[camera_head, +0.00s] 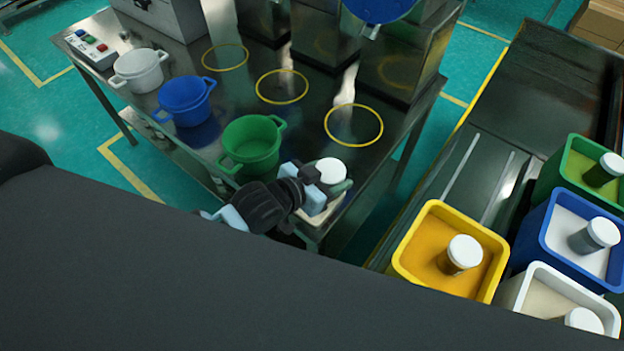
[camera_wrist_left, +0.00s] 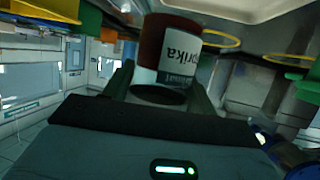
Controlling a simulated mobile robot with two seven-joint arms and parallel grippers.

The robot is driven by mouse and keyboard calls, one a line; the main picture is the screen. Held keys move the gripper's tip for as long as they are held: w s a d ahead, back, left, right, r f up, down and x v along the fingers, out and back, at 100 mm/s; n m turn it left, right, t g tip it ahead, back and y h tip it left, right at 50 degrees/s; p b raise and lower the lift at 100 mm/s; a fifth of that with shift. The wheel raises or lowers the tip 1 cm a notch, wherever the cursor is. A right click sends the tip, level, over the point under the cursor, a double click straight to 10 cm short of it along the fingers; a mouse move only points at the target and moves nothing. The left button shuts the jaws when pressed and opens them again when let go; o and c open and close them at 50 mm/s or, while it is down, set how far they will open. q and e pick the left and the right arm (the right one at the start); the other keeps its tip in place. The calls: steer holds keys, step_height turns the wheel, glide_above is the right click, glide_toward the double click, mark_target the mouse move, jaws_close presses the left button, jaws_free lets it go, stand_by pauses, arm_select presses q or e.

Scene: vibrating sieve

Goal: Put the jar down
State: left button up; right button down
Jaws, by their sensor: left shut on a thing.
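The jar (camera_head: 330,169) has a white lid and is held near the front corner of the metal table (camera_head: 300,135). In the left wrist view the jar (camera_wrist_left: 180,52) shows dark red contents and a white label, reading upside down in the picture. My left gripper (camera_head: 322,190) is shut on the jar's sides. A pale tray (camera_head: 330,213) lies beneath the gripper at the table corner, partly hidden. I cannot tell whether the jar touches it. My right gripper is not in view.
Green (camera_head: 252,146), blue (camera_head: 184,101) and white (camera_head: 138,71) pots stand left of the gripper. Yellow rings mark the tabletop, one (camera_head: 353,125) just behind the jar. A yellow bin (camera_head: 415,243) and other bins holding jars stand at right. A button box (camera_head: 90,48) is far left.

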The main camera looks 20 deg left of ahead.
arm_select(q)
steer(key=shift+a+f, duration=0.15)
steer(key=shift+a, duration=1.45)
steer(key=f, duration=0.2)
steer(key=shift+a+f, duration=0.3)
steer(key=shift+a, duration=0.1)
steer(key=shift+w+f, duration=0.1)
steer(key=shift+f, duration=0.35)
steer(key=shift+f, duration=0.15)
steer(key=o, duration=1)
